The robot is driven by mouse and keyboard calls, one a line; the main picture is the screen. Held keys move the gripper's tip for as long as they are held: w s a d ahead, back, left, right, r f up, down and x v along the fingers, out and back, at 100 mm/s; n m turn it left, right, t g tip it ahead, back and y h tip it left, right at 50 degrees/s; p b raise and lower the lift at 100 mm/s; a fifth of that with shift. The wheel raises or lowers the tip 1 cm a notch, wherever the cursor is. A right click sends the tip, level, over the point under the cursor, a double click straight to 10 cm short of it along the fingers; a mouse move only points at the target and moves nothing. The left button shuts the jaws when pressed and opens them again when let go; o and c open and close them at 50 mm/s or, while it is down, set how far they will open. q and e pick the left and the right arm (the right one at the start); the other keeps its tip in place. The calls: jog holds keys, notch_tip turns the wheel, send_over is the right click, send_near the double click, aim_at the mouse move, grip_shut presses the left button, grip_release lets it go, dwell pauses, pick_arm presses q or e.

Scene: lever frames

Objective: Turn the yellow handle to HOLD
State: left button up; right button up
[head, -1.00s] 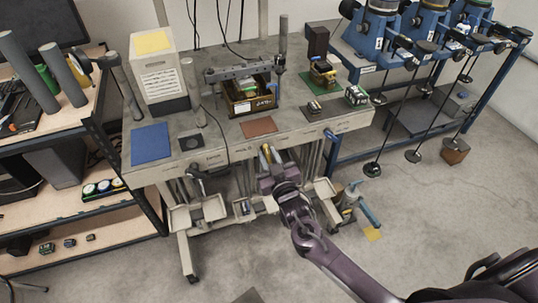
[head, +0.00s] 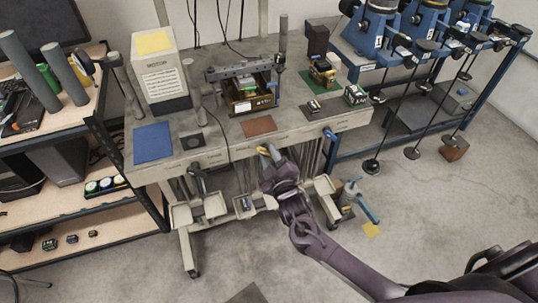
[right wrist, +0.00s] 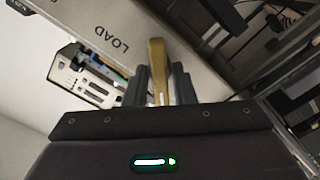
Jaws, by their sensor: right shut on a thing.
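The yellow handle (head: 263,150) is at the front edge of the grey workbench, below the brown mat. In the right wrist view the handle (right wrist: 157,62) points up between the two dark fingers of my right gripper (right wrist: 159,85). In the head view my right gripper (head: 272,160) reaches it from below and is shut on it. A LOAD label (right wrist: 112,42), upside down in the wrist view, is on the pale panel left of the handle. I cannot read a HOLD label in either view. My left gripper is not in view.
The workbench (head: 225,140) carries a blue mat (head: 153,143), a brown mat (head: 258,126) and a box of parts (head: 250,98). A black handle (head: 197,170) and a blue handle (head: 330,135) are on its front. Small trays (head: 250,206) hang below. The floor in front is mostly clear.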

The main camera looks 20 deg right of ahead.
dwell(0.4)
jog(key=o, duration=0.8)
jog(key=s+b, duration=0.1)
jog(key=s, duration=0.6)
jog(key=shift+s+d, duration=0.1)
jog(key=shift+s, duration=0.3)
